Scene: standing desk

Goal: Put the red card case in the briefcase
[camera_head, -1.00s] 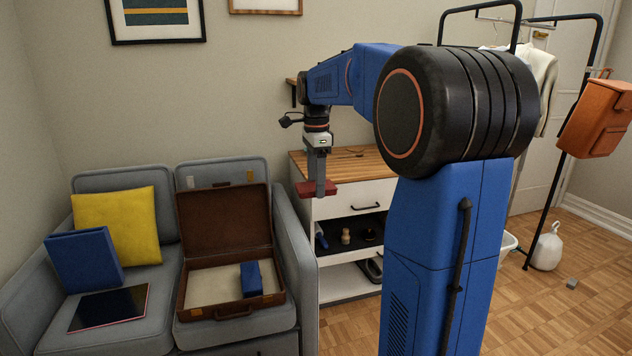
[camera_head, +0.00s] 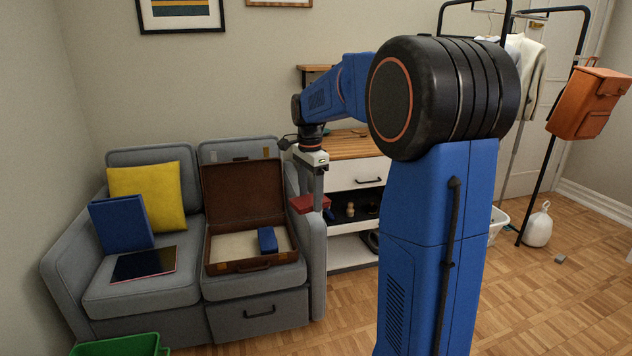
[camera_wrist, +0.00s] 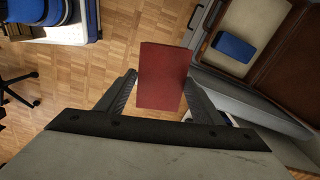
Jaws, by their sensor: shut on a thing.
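The red card case (camera_head: 308,203) is held in my gripper (camera_head: 318,196), in the air to the right of the sofa and in front of the drawer unit. In the wrist view the red card case (camera_wrist: 163,78) sits between the two fingers of my gripper (camera_wrist: 160,92), which are shut on it. The open brown briefcase (camera_head: 243,187) rests on the right sofa seat with its lid up against the backrest. A blue box-like item (camera_head: 267,240) is inside its base. The briefcase also shows at the upper right of the wrist view (camera_wrist: 256,20).
The grey sofa's right armrest (camera_head: 312,240) stands between my gripper and the briefcase. A yellow cushion (camera_head: 147,195), a blue binder (camera_head: 121,225) and a dark tablet-like item (camera_head: 144,264) are on the left seat. A green bin (camera_head: 122,346) is at the front left.

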